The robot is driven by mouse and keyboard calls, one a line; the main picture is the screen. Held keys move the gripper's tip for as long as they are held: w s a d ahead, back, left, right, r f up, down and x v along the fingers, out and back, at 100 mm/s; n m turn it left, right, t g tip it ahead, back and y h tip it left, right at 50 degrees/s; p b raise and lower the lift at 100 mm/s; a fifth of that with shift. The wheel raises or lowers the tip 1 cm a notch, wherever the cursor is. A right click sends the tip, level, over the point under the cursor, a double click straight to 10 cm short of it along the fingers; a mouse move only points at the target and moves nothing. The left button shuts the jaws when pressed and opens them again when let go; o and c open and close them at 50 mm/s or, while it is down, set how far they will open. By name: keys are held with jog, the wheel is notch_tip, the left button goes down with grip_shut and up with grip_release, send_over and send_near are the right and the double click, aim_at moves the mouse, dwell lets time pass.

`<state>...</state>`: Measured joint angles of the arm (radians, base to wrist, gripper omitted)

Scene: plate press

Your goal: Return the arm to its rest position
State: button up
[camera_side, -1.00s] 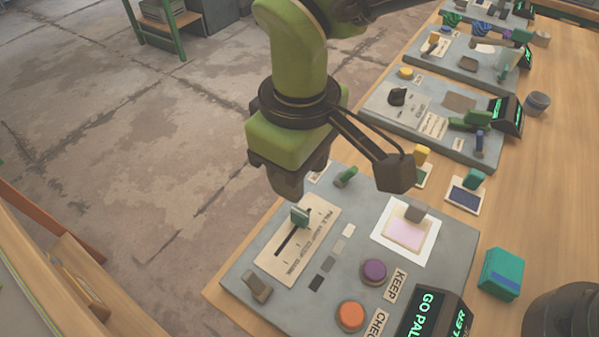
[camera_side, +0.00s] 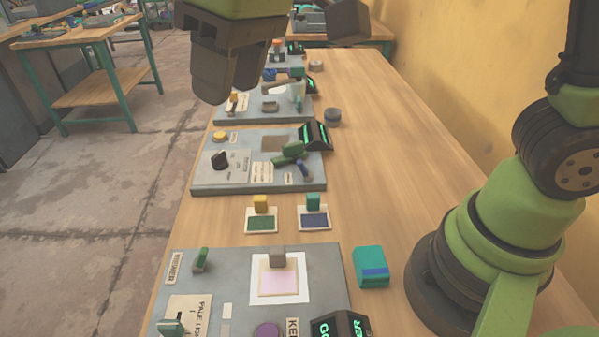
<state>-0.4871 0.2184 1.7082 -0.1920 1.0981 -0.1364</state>
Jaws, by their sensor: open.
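My gripper (camera_side: 229,88) is at the top of the view, pointing down, raised above the bench. It is open, and nothing shows between its fingers. Below it lies the near grey panel (camera_side: 215,262), cut off by the bottom edge of the view. On that panel are a pink plate (camera_side: 279,283) on a white square with a grey-brown block at its top edge, a green lever (camera_side: 201,260), a slider knob (camera_side: 171,327) and a purple button (camera_side: 267,330). My arm's green base stands at the right.
Behind the near panel stand a green card (camera_side: 261,223) with a yellow block and a blue card (camera_side: 314,220) with a green block. A teal box (camera_side: 370,267) sits right of the panel. More panels (camera_side: 262,178) line the bench behind. The wooden top (camera_side: 390,150) is clear at centre right.

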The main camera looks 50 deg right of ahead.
jog(key=s+d+r+m+t, duration=0.2)
jog(key=s+d+m+t, duration=0.2)
jog(key=s+d, duration=0.9)
jog(key=m, duration=0.3)
jog(key=shift+s+d+t, duration=0.3)
jog(key=shift+d+t, duration=0.05)
jog(key=shift+t, duration=0.05)
dwell(4.3)
